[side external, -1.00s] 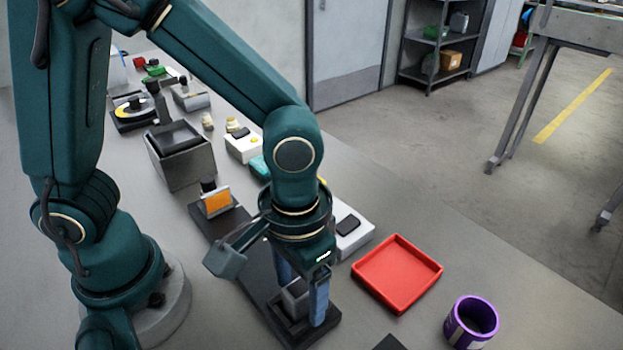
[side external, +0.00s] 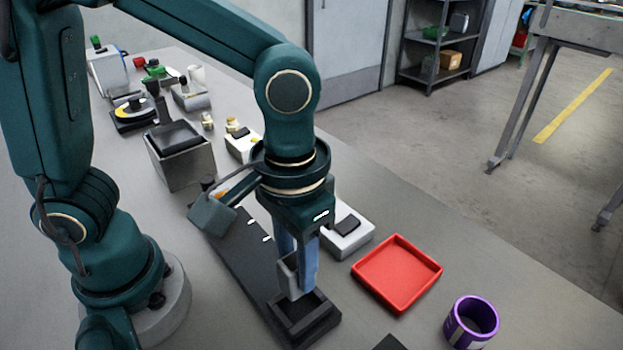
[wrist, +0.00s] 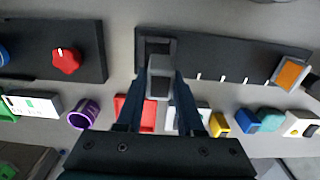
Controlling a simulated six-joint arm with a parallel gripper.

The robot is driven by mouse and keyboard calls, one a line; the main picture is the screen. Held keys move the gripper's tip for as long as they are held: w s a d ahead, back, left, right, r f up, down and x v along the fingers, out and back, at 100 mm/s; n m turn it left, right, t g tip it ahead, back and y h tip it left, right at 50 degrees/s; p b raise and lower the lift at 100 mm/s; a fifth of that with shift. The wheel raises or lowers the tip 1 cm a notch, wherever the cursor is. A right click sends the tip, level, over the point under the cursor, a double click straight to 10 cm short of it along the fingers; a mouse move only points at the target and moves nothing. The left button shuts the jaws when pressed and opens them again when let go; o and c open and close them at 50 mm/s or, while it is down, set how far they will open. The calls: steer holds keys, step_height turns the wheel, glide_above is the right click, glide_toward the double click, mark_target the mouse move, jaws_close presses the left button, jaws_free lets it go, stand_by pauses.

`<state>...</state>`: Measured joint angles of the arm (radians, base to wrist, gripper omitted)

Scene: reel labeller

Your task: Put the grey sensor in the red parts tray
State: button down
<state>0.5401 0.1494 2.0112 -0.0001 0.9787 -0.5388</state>
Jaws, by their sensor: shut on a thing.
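The grey sensor (side external: 288,275) is a small grey block between the fingers of my gripper (side external: 297,285). My gripper is shut on it and holds it above the square dark socket (side external: 304,318) at the near end of a long dark base plate. The sensor (wrist: 158,84) also shows between the fingertips in the wrist view, below the socket in the picture. The red parts tray (side external: 397,273) lies on the bench to the right of my gripper and looks empty. In the wrist view the tray (wrist: 148,117) is partly hidden by my fingers.
A purple cup (side external: 471,322) stands on the bench just right of the tray. A white box with a black top (side external: 347,232) is behind my gripper. In the wrist view, a red knob (wrist: 66,61) sits on a dark panel. The bench between socket and tray looks clear.

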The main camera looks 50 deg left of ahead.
steer(key=w+a+r, duration=0.2)
steer(key=a+r, duration=0.4)
steer(key=a, duration=0.4)
steer(key=w+r+m, duration=0.2)
steer(key=w+m, duration=0.5)
steer(key=m, duration=0.5)
steer(key=w+d+f+m, duration=0.1)
steer(key=d+f+m, duration=0.1)
steer(key=d+f, duration=0.1)
steer(key=w+d+f+m, duration=0.1)
steer(key=d+f+m, duration=0.1)
steer(key=d+f, duration=0.2)
steer(key=w+d+f+m, duration=0.1)
steer(key=d+f+m, duration=0.1)
steer(key=d, duration=0.5)
steer(key=shift+w+d+f, duration=0.25)
steer(key=shift+w+f, duration=0.15)
steer(key=shift+f, duration=2.3)
steer(key=shift+f, duration=0.15)
steer(key=c, duration=0.5)
jaws_free()
